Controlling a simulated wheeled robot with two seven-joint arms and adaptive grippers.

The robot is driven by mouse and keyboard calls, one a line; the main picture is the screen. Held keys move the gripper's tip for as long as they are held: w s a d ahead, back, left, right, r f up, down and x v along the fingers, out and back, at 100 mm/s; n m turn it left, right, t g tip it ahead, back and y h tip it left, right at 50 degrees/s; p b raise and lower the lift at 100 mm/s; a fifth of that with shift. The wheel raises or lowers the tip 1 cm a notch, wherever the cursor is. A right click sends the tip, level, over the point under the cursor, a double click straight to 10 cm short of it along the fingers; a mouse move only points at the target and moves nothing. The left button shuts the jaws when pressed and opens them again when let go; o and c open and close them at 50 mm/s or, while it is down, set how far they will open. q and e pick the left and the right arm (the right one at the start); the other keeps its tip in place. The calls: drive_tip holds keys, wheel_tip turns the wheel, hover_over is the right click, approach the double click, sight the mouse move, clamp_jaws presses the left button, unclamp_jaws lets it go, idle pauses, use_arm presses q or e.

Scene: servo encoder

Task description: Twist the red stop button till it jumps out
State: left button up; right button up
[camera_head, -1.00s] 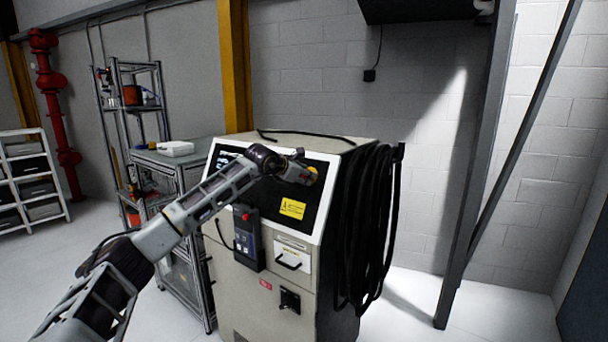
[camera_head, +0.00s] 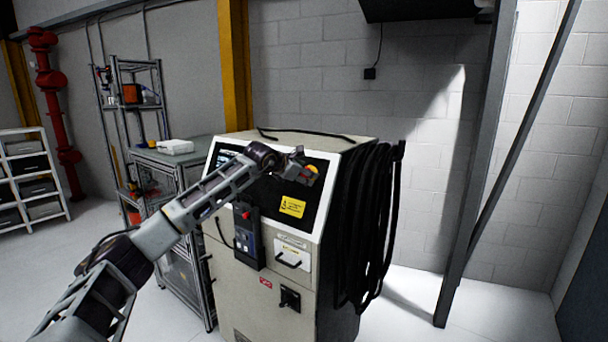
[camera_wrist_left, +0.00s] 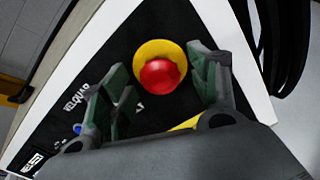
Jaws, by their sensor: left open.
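The red stop button (camera_wrist_left: 160,79) sits on a yellow round base (camera_wrist_left: 158,50) on the black sloped panel of a beige cabinet. In the head view only part of the red and yellow shows (camera_head: 312,170), at the panel's upper right beside my gripper. My left gripper (camera_head: 302,167) is at the panel. In the left wrist view its two fingers (camera_wrist_left: 158,88) are spread, one on each side of the button, with gaps and nothing held. I cannot tell how deep the fingertips reach. My right gripper is not in view.
The beige cabinet (camera_head: 265,300) carries a hanging control pendant (camera_head: 247,240) with a small red knob, a yellow label (camera_head: 292,206) and black cables (camera_head: 370,220) on its right side. A metal cart (camera_head: 178,205) stands at left.

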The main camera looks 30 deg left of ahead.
use_arm(q)
drive_tip(key=b+v, duration=0.2)
drive_tip(key=v, duration=0.4)
drive_tip(key=shift+s+b, duration=0.35)
drive_tip(key=shift+s, duration=0.05)
idle(0.6)
drive_tip(key=shift+r, duration=0.15)
idle(0.3)
